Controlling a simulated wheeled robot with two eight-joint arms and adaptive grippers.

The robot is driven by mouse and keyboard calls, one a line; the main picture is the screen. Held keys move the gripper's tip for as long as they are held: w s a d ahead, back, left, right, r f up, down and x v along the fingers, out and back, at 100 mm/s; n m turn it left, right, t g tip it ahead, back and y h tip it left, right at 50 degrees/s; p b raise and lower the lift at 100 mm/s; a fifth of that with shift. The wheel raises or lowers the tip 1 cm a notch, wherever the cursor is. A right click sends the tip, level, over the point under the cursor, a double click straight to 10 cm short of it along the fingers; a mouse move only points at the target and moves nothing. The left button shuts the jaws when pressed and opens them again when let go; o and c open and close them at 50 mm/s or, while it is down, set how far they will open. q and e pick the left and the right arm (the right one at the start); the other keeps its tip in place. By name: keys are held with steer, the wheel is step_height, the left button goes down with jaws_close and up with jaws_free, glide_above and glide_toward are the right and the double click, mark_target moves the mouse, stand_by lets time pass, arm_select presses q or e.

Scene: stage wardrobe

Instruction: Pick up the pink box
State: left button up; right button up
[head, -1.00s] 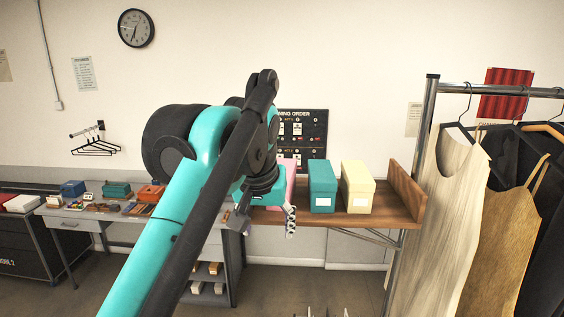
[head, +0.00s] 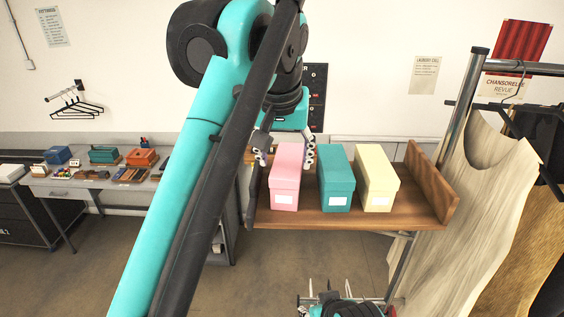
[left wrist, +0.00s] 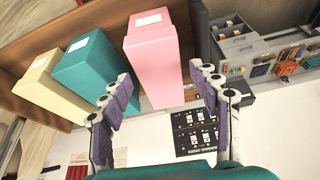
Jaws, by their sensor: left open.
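The pink box (head: 285,185) stands on the wooden shelf (head: 350,217), leftmost in a row with a teal box (head: 336,185) and a cream box (head: 376,183). My left gripper (head: 284,160) is open at the back end of the pink box, one finger on each side. In the left wrist view the pink box (left wrist: 154,60) lies between the spread, purple-padded fingers (left wrist: 163,92), with a gap visible on the right. The left finger is close to the teal box (left wrist: 95,70). A dark and teal part at the bottom, probably my right gripper (head: 328,292), is cut off.
The shelf has a raised wooden end (head: 428,185) on the right. A clothes rack with garments (head: 485,190) stands at the right. A grey table (head: 85,182) with small items is at the left.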

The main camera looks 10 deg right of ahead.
arm_select(q)
steer(key=shift+w+f, duration=0.2)
steer(key=shift+w, duration=0.1)
steer(key=x, duration=0.7)
steer(key=shift+d+f+p, duration=0.1)
steer(key=shift+d+p, duration=0.15)
steer(key=shift+p, duration=0.15)
steer(key=c, duration=1)
